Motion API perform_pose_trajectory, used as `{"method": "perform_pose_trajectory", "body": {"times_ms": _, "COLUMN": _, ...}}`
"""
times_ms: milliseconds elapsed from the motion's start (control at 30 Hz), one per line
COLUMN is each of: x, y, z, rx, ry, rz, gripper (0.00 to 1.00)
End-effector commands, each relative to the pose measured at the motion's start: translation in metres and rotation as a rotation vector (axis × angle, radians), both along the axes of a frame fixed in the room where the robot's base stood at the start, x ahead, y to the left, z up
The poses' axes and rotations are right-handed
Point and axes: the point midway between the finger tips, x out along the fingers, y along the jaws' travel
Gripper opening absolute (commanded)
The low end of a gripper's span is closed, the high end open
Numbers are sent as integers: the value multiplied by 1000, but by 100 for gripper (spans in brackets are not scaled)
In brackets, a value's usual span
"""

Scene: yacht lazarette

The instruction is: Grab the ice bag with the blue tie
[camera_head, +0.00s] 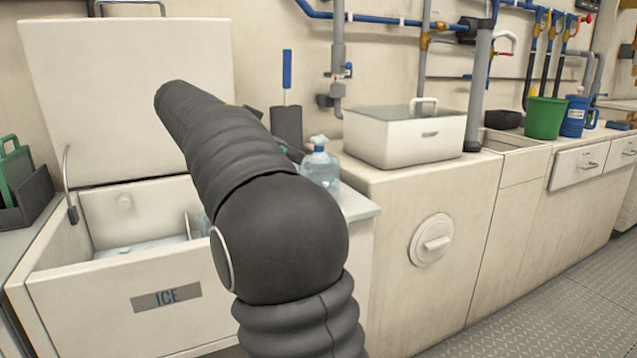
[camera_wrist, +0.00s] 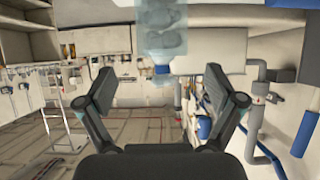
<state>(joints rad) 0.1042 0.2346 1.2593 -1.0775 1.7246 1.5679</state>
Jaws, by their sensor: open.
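The ice chest (camera_head: 113,310), labelled ICE, stands at the left of the head view with its lid (camera_head: 107,95) raised. Pale, clear ice or bags (camera_head: 140,248) show low inside it. My arm covers the right part of the chest, and I cannot make out a bag with a blue tie. My gripper (camera_wrist: 160,88) is open in the wrist view, its two fingers wide apart with nothing held between them. A pale blue, see-through thing (camera_wrist: 162,38) shows beyond the fingers, too unclear to name.
A clear bottle (camera_head: 320,168) stands on the counter just right of my arm. A white bin (camera_head: 405,135), green bucket (camera_head: 544,117) and blue jug (camera_head: 575,117) stand further right. A dark caddy (camera_head: 25,200) sits left of the chest. Floor is clear at lower right.

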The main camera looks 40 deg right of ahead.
Motion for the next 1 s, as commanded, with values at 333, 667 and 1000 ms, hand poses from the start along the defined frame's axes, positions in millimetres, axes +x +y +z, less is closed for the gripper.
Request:
{"method": "perform_pose_trajectory", "body": {"times_ms": 333, "x": -6, "y": -27, "z": -15, "rx": 1, "ry": 0, "rz": 1, "gripper": 93}}
{"method": "perform_pose_trajectory", "body": {"times_ms": 667, "x": -13, "y": -59, "z": -32, "rx": 1, "ry": 2, "rz": 0, "gripper": 93}}
{"method": "perform_pose_trajectory", "body": {"times_ms": 1000, "x": -15, "y": -71, "z": -38, "rx": 1, "ry": 1, "rz": 3, "gripper": 93}}
